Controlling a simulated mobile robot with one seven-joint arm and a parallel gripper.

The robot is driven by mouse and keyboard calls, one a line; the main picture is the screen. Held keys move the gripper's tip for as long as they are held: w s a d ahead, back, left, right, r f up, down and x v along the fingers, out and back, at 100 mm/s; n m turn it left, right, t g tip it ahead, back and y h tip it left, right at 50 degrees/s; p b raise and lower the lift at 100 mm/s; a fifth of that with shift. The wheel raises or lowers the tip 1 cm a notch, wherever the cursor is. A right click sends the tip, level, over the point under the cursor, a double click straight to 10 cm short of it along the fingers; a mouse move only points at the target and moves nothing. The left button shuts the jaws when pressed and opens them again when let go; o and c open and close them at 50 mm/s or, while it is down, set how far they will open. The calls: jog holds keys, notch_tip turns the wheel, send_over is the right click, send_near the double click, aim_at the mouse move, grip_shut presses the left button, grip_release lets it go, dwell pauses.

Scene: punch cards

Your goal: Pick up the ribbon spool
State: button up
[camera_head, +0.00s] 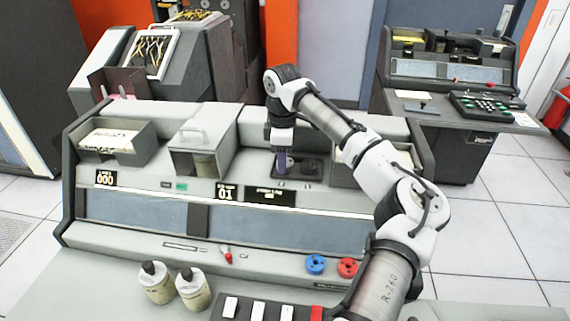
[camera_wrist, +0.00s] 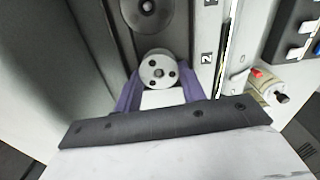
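A round grey spool (camera_wrist: 158,70) with small dark holes in its face shows in the wrist view between the two purple fingers of my gripper (camera_wrist: 160,78); I take it for the ribbon spool. The fingers stand apart, one on each side of it. Whether they touch it cannot be told. In the head view my gripper (camera_head: 283,163) points down at the left part of a dark recessed tray (camera_head: 313,179) in the console top. The spool is small and partly hidden there. A dark disc (camera_wrist: 150,18) lies beyond the spool in the wrist view.
A grey box with a handle (camera_head: 200,155) stands left of my gripper, and an open card bin (camera_head: 118,142) farther left. A blue round part (camera_head: 316,264) and a red one (camera_head: 348,267) sit on the front ledge. Two jars (camera_head: 175,285) stand front left.

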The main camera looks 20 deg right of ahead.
jog(key=c, duration=0.4)
jog(key=shift+o, duration=0.2)
notch_tip(320, 180, up, 13)
jog(key=p, duration=0.4)
dwell(0.3)
dwell(0.4)
